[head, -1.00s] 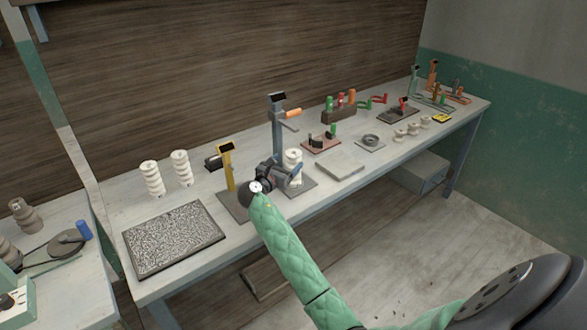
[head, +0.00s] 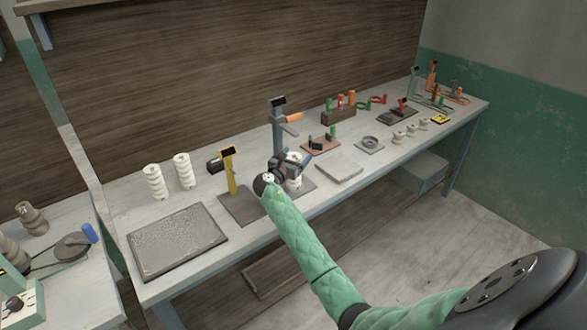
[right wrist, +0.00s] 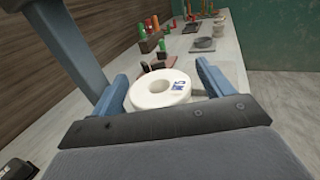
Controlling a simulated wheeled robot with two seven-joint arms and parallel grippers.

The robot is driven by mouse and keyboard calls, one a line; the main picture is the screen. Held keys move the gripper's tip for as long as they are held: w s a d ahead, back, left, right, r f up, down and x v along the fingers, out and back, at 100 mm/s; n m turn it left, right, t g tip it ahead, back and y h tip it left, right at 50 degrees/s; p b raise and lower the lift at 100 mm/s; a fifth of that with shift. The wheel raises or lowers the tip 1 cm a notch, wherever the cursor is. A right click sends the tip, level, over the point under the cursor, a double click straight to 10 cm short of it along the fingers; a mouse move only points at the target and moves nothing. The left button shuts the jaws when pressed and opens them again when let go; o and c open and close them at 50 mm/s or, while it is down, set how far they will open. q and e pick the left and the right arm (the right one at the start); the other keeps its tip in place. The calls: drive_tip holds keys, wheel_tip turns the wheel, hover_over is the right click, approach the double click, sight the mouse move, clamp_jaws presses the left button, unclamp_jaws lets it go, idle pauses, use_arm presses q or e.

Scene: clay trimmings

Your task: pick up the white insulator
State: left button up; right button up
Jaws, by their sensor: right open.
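A white ribbed insulator (head: 295,184) stands upright on the base of the grey press with the orange handle (head: 292,118). In the right wrist view its round white top (right wrist: 150,97), with a centre hole and a small dark label, lies between my fingers. My right gripper (head: 296,163) is open, with one blue finger on each side of the insulator; whether either touches it I cannot tell. The gripper hides part of the insulator in the head view. My left gripper is not in view.
Two taller white insulators (head: 168,178) stand at the back left, behind a speckled tray (head: 176,243). A yellow stand (head: 229,170) is left of my gripper. A flat grey slab (head: 339,166) lies to the right. The press column (right wrist: 68,45) rises close by on the left.

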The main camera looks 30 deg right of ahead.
drive_tip(key=shift+w+d, duration=0.15)
drive_tip(key=shift+d, duration=0.1)
drive_tip(key=c, duration=1.7)
clamp_jaws()
drive_tip(key=shift+r, duration=0.1)
